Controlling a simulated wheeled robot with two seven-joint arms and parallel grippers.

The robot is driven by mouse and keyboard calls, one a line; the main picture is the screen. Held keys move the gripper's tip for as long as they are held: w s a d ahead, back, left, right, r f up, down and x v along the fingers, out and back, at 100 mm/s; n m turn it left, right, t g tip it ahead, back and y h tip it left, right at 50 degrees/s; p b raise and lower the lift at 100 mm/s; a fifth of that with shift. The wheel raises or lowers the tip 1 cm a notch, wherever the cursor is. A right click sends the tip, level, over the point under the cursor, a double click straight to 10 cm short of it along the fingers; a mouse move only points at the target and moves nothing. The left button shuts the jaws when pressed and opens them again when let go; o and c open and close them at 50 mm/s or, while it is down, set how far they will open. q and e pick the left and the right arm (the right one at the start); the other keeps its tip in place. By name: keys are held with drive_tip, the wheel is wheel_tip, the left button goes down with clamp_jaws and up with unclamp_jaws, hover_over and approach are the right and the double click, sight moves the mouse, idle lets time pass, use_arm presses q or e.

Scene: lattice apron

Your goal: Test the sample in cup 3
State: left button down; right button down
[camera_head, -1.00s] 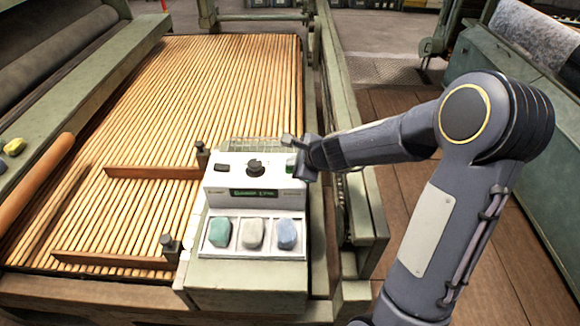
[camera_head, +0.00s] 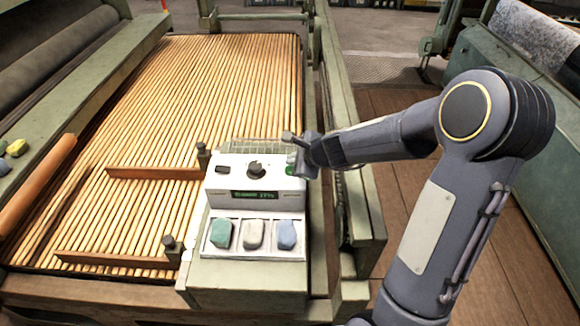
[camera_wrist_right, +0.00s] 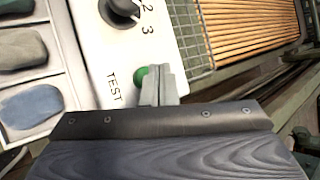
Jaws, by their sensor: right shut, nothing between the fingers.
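A white tester (camera_head: 222,194) has a black dial (camera_head: 256,169), a dark display with green lettering (camera_head: 254,195) too blurred to read surely, and a green button (camera_head: 290,157). In the right wrist view the dial (camera_wrist_right: 120,10) has 2 and 3 beside it; its setting is unclear. The green button (camera_wrist_right: 140,75) is beside TEST. My right gripper (camera_head: 296,142) is shut and empty, its tips (camera_wrist_right: 160,78) at the button; contact is unclear. In front, a tray (camera_head: 208,245) holds a green sample (camera_head: 221,234), a whitish one (camera_head: 253,235) and a blue one (camera_head: 287,235). My left gripper is out of view.
The tester stands at the front right of a wooden slat bed (camera_head: 210,90). Wooden bars (camera_head: 150,173) lie on the slats to its left. A wire grid (camera_head: 250,146) is behind it. A green frame rail (camera_head: 345,120) runs along the right.

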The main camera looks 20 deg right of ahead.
drive_tip(key=shift+r, duration=0.1)
wheel_tip(320, 180, up, 5)
drive_tip(key=p, duration=0.5)
idle(0.6)
drive_tip(key=s+a+r+n+y+p, duration=0.1)
drive_tip(key=s+a+r+n+y, duration=0.15)
drive_tip(key=s+r+n, duration=0.4)
drive_tip(key=s+a+r+n+y+p, duration=0.1)
drive_tip(key=s+a+r+n, duration=0.3)
drive_tip(key=s+r+n, duration=0.3)
drive_tip(key=s+f+n+g+h+p, duration=0.1)
drive_tip(key=s+n, duration=0.7)
drive_tip(key=s, duration=0.8)
wheel_tip(320, 180, down, 2)
drive_tip(key=shift+d+n+g+h, duration=0.35)
drive_tip(key=shift+g+h, duration=0.3)
drive_tip(key=shift+g, duration=0.45)
